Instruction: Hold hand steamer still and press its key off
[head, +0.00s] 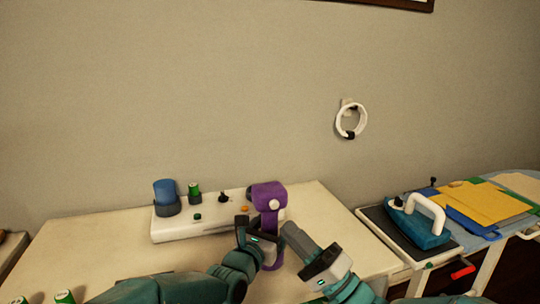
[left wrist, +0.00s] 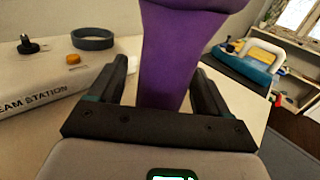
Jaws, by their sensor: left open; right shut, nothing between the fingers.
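The purple hand steamer (head: 268,190) stands upright at the right end of the white steam station (head: 185,229), with a round white key (head: 274,204) on its head. My left gripper (head: 256,232) is open, and its fingers lie on either side of the steamer's handle. In the left wrist view the purple handle (left wrist: 178,60) rises between the two spread fingers (left wrist: 160,92); contact cannot be told. My right gripper (head: 289,230) is shut and empty, with its tips just right of the handle and below the key. The arms hide part of the lower handle.
A blue iron (head: 421,229) stands on the ironing board at right, near yellow cloth (head: 487,205). A white ring (head: 340,129) hangs on the wall.

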